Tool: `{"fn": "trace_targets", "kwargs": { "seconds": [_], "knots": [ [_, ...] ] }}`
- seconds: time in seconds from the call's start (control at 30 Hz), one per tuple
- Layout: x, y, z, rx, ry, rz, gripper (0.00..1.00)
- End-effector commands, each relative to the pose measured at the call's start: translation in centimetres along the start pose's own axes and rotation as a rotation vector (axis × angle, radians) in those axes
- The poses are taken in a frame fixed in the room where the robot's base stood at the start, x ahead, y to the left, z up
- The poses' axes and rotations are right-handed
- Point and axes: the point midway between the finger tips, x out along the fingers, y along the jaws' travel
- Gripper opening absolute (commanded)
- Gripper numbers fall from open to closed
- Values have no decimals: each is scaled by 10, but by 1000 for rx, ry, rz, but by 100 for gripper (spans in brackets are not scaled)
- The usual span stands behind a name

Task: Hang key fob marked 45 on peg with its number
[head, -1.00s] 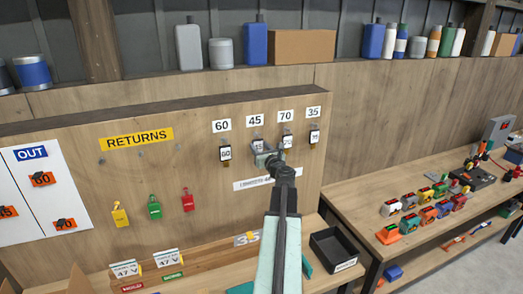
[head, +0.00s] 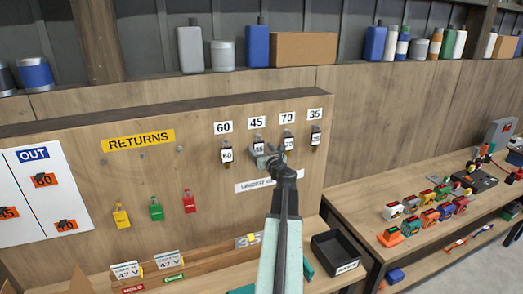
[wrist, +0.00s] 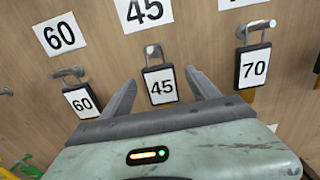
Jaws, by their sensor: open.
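The key fob marked 45 (wrist: 161,85) is a black-framed tag with a white face. In the wrist view it hangs from the peg (wrist: 153,52) under the number 45 label (wrist: 143,11). My gripper (wrist: 160,90) is open, with one finger on each side of the fob and no visible grip on it. In the head view my gripper (head: 268,155) is at the board in front of the 45 peg and partly hides the fob (head: 258,148).
Fobs 60 (wrist: 81,99) and 70 (wrist: 253,67) hang on neighbouring pegs close to either side. Fob 35 (head: 315,139) hangs further right. Yellow, green and red tags hang under the RETURNS sign (head: 138,141). A black tray (head: 338,250) stands on the bench below.

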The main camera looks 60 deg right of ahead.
Motion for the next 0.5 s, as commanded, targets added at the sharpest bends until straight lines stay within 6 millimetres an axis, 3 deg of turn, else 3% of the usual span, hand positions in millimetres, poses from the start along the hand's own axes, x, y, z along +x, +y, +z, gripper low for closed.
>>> {"fn": "trace_targets", "kwargs": {
  "seconds": [0.17,0.5],
  "knots": [
    [-11,0,0,0,0,-1,70],
    [-73,1,0,0,0,0,70]
  ]
}}
